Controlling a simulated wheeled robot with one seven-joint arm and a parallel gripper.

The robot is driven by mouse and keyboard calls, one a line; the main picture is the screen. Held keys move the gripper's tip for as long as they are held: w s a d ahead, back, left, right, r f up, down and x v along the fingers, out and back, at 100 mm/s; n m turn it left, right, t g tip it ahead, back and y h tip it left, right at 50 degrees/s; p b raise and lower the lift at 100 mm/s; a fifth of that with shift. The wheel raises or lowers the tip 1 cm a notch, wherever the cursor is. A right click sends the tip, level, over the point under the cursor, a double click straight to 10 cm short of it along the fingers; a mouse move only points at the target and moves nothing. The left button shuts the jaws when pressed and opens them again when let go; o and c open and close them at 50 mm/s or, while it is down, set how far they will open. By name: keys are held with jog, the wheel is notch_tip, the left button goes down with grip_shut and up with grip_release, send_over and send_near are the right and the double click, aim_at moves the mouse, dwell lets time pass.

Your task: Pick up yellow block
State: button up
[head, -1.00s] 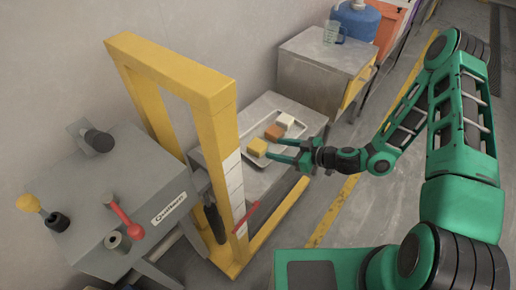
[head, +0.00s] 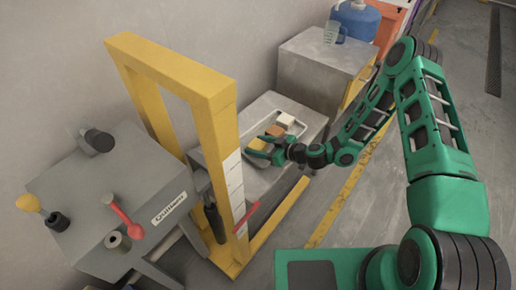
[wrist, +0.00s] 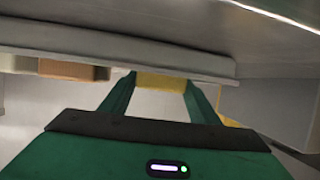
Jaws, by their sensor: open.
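The yellow block (head: 259,146) sits at the near left part of a pale tray on a low grey cabinet, partly hidden by my gripper (head: 258,148). My gripper is open, with its two green fingers on either side of the block. In the wrist view the yellow block (wrist: 162,83) shows between the fingertips. I cannot tell whether either finger touches it.
An orange-brown block (head: 275,130) and a white block (head: 286,119) stand behind the yellow one on the tray (head: 302,127). A yellow frame (head: 228,150) rises close on the left. A grey cabinet (head: 315,70) stands behind.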

jog(key=shift+w+a+f, duration=0.1)
jog(key=shift+a, duration=0.05)
jog(key=c, duration=0.8)
